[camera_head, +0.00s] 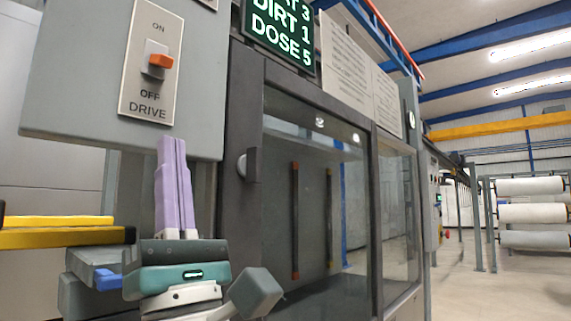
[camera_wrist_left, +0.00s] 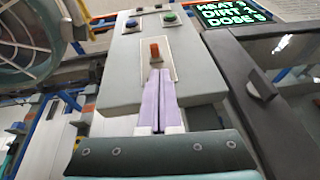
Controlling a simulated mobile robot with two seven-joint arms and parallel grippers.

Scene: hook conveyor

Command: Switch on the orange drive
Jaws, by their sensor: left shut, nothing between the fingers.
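The orange drive switch (camera_head: 161,61) sits on a pale plate (camera_head: 134,90) marked ON above, OFF and DRIVE below, on a grey box. Its lever sticks out from a white base; I cannot tell for sure which way it is set. In the left wrist view the orange switch (camera_wrist_left: 154,50) shows just beyond my fingertips. My left gripper (camera_head: 172,138) points upward with its purple fingers together and empty. Its tips are below the plate in the head view, apparently apart from the switch. My right gripper is not in view.
The grey control box (camera_head: 70,90) also carries a green button (camera_wrist_left: 170,18) and a blue button (camera_wrist_left: 131,23). A dark-framed glass cabinet (camera_head: 249,200) with a handle stands to the right. A lit display (camera_head: 280,30) hangs above it. Yellow bars (camera_head: 60,237) lie at left.

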